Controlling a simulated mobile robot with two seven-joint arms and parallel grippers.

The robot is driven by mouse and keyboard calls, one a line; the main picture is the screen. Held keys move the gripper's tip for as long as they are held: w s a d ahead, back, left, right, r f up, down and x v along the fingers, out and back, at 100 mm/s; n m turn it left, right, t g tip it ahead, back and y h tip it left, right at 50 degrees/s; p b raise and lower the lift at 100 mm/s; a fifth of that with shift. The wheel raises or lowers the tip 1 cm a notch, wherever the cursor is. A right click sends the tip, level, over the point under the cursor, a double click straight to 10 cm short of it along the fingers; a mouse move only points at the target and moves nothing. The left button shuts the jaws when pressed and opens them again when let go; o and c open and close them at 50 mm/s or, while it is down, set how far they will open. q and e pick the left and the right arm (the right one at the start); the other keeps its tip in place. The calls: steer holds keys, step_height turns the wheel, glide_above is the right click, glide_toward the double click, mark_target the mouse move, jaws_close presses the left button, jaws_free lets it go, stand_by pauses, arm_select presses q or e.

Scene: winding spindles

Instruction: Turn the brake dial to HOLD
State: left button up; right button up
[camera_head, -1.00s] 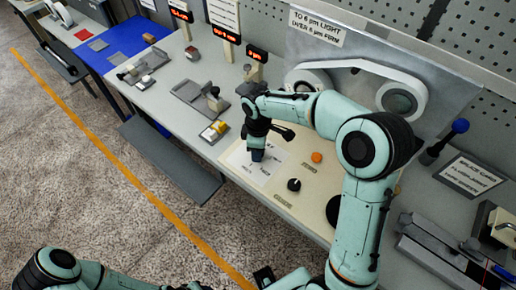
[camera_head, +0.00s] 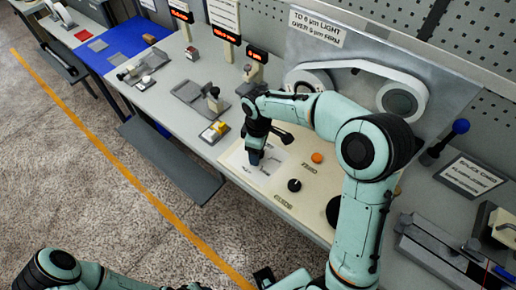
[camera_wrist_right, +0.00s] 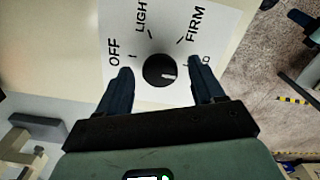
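The brake dial is a round black knob (camera_wrist_right: 160,71) on a white label plate in the right wrist view. Its white mark points right, toward a word partly covered by a finger, of which a final "O" or "D" shows. OFF, LIGHT and FIRM read around the rest of it. My right gripper (camera_wrist_right: 160,64) is open, one finger on each side of the dial, with gaps visible between. In the head view the right gripper (camera_head: 256,156) points down over the white plate (camera_head: 236,158) and hides the dial. My left arm shows at the lower left; its fingers cannot be made out.
On the same panel are an orange button (camera_head: 317,158), a second black knob (camera_head: 294,185) and a larger dark knob (camera_head: 333,211). A yellow-topped block (camera_head: 215,131) stands left of the plate. A blue-knobbed lever (camera_head: 460,127) rises at right.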

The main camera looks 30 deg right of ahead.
arm_select(q)
steer(key=shift+w+r+p, duration=0.35)
steer(key=shift+r+p, duration=0.05)
steer(key=shift+r, duration=0.15)
steer(key=shift+w+r+p, duration=0.35)
steer(key=shift+r+p, duration=0.05)
steer(key=shift+r, duration=0.15)
arm_select(e)
step_height(320, 180, up, 13)
steer(key=shift+r, duration=0.2)
